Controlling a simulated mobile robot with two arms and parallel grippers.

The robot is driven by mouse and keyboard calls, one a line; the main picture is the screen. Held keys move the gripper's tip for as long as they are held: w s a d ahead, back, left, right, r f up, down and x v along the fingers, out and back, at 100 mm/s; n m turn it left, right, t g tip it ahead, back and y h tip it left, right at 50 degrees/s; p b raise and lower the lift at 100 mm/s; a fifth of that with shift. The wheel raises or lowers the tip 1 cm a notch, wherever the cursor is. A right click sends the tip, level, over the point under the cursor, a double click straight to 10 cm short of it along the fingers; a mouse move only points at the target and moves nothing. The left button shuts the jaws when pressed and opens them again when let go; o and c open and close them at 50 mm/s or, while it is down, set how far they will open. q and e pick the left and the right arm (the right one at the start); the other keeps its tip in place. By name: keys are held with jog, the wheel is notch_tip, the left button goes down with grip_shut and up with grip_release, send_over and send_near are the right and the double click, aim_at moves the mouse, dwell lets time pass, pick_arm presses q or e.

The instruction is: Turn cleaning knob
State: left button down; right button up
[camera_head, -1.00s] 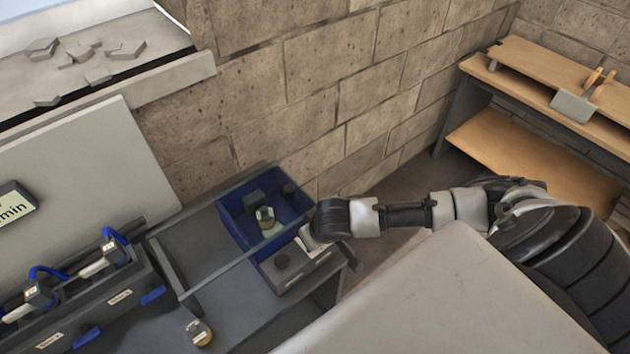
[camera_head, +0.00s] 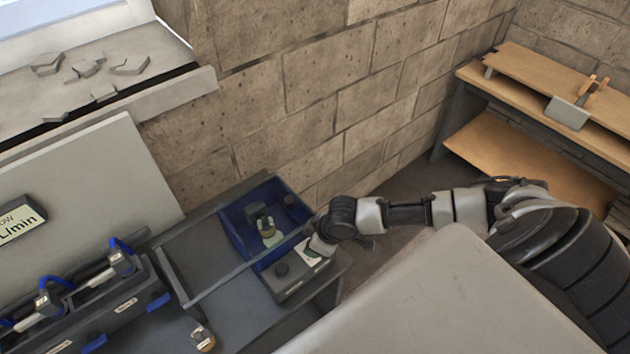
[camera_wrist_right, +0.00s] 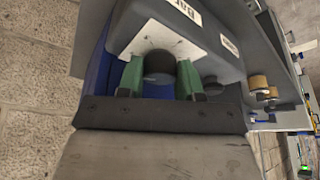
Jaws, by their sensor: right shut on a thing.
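A grey control box (camera_head: 292,288) stands at the right end of the grey bench in the head view. Its dark round knob (camera_wrist_right: 159,66) sits on a white plate in the right wrist view. My right gripper (camera_wrist_right: 160,78) has its green fingers on both sides of this knob and is shut on it. In the head view my right gripper (camera_head: 316,246) is at the box's far right end and hides the held knob. A second dark knob (camera_head: 282,269) on the box is free; it also shows in the wrist view (camera_wrist_right: 212,85). My left gripper is not in view.
Another yellow-ringed part (camera_head: 203,338) is on the bench. A rail (camera_head: 225,281) crosses the bench. A wooden shelf (camera_head: 530,150) stands at the right.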

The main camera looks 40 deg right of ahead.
dwell(0.3)
jog(key=o, duration=0.9)
jog(key=shift+r, duration=0.1)
jog(key=m, duration=0.1)
jog(key=m+b, duration=0.1)
jog(key=shift+f+m+t+h, duration=0.2)
jog(key=shift+m+t+h, duration=0.1)
jog(key=shift+h, duration=0.1)
jog(key=m+b, duration=0.1)
jog(key=m+h+b, duration=0.1)
jog(key=m, duration=0.1)
jog(key=shift+a+m+b, duration=0.2)
jog(key=shift+m+b, duration=0.1)
jog(key=shift+b, duration=0.05)
jog(key=shift+f+m+h+b, duration=0.1)
jog(key=shift+m+h+b, duration=0.3)
jog(key=shift+m, duration=0.2)
jog(key=v, duration=1.1)
jog(key=shift+s+b, duration=0.2)
jog(key=shift+b, duration=0.1)
